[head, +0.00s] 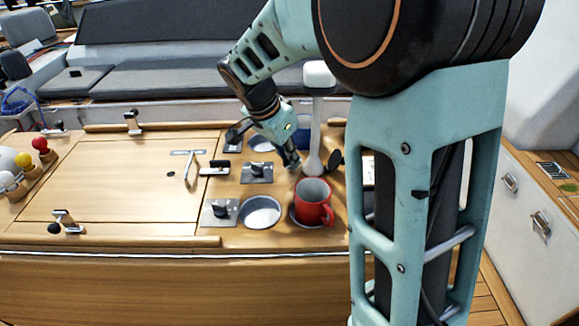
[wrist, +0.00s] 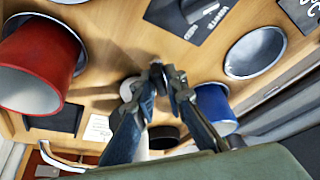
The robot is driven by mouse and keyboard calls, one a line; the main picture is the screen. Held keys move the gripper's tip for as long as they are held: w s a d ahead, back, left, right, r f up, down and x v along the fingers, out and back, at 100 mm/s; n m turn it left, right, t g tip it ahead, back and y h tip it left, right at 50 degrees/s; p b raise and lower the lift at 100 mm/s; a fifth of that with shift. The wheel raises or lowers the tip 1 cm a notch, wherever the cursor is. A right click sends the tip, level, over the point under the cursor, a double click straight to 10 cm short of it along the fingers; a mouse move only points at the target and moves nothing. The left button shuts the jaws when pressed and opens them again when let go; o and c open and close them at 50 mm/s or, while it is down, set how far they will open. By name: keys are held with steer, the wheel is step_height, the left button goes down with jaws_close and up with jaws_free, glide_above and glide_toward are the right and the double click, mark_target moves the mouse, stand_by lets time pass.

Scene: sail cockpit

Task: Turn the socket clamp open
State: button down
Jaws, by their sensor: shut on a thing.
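My gripper (wrist: 160,85) points down at the wooden table, left of the white post (head: 315,125) in the head view. In the wrist view its two fingers are close together on a small dark piece (wrist: 157,68), which appears to be the socket clamp. The fingers cover most of this piece, so its shape and turn angle cannot be told. In the head view my gripper (head: 291,163) hides the spot it holds.
A red mug (head: 313,203) stands close in front of my gripper. A blue cup (wrist: 213,103) is close on the other side. An empty round holder (head: 260,212) and several plates with black knobs (head: 257,170) lie around. The hatch board to the left is mostly clear.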

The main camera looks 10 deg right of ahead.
steer(key=n+b, duration=0.1)
steer(key=n, duration=0.1)
steer(key=shift+f+n+t+y, duration=0.1)
steer(key=shift+n+t+y, duration=0.2)
steer(key=shift+n+t, duration=0.1)
steer(key=n+y, duration=0.1)
steer(key=n, duration=0.1)
steer(key=shift+d+n+t, duration=0.1)
steer(key=shift+n+t, duration=0.2)
steer(key=shift+n+y+p, duration=0.5)
steer(key=shift+n+y, duration=0.1)
steer(key=shift+n, duration=1.2)
steer(key=shift+t, duration=0.3)
steer(key=c, duration=2)
jaws_free()
steer(key=shift+c, duration=0.2)
